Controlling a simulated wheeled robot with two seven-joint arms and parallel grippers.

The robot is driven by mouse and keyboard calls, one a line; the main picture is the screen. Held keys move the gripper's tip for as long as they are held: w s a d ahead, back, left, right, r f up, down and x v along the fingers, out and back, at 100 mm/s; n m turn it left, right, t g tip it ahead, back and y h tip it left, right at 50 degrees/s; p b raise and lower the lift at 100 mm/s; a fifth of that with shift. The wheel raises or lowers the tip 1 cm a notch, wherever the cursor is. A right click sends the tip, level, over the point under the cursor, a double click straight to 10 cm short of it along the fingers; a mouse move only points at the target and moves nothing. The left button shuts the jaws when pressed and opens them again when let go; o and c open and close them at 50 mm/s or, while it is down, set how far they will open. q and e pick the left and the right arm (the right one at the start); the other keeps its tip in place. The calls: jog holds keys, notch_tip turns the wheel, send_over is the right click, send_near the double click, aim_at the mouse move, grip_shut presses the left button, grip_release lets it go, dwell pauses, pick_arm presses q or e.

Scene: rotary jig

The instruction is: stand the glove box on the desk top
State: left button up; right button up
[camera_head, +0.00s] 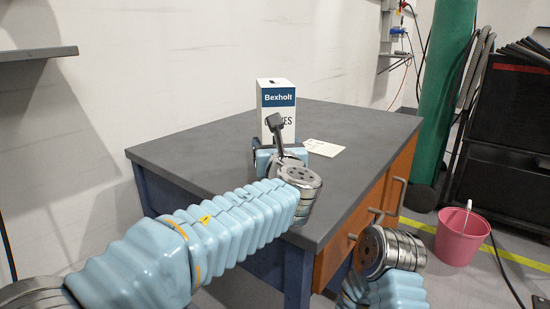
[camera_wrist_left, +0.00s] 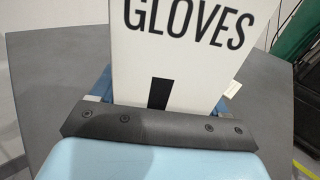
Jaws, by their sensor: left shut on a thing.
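The glove box (camera_head: 276,97) is a white carton with a dark blue "Bexholt" band and a slot in its top. It stands upright over the desk top (camera_head: 215,153), towards the back. In the left wrist view the box (camera_wrist_left: 185,60) shows "GLOVES" and a black mark, slightly tilted in the picture. My left gripper (camera_head: 270,142) is shut on the lower part of the box. The gripper and wrist hide the box's base, so I cannot tell whether it touches the desk. My right arm shows at the lower right, but its gripper is not in view.
A white card (camera_head: 323,147) lies on the desk right of the box. The desk's left and front top are clear. Orange drawers (camera_head: 368,210) are on its right side. A pink bucket (camera_head: 461,238) and a green cylinder (camera_head: 443,90) stand to the right.

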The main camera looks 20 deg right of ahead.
pick_arm(q)
jog(key=shift+s+f, duration=0.1)
jog(key=shift+f, duration=1)
jog(key=shift+f+b, duration=0.2)
jog(key=shift+b, duration=0.1)
jog(key=o, duration=1.3)
jog(key=shift+r, duration=0.15)
jog(key=shift+s, duration=0.2)
jog(key=s, duration=0.4)
jog(key=s+a, duration=0.1)
jog(key=s, duration=0.6)
jog(key=shift+s+a, duration=0.25)
jog(key=shift+s, duration=0.05)
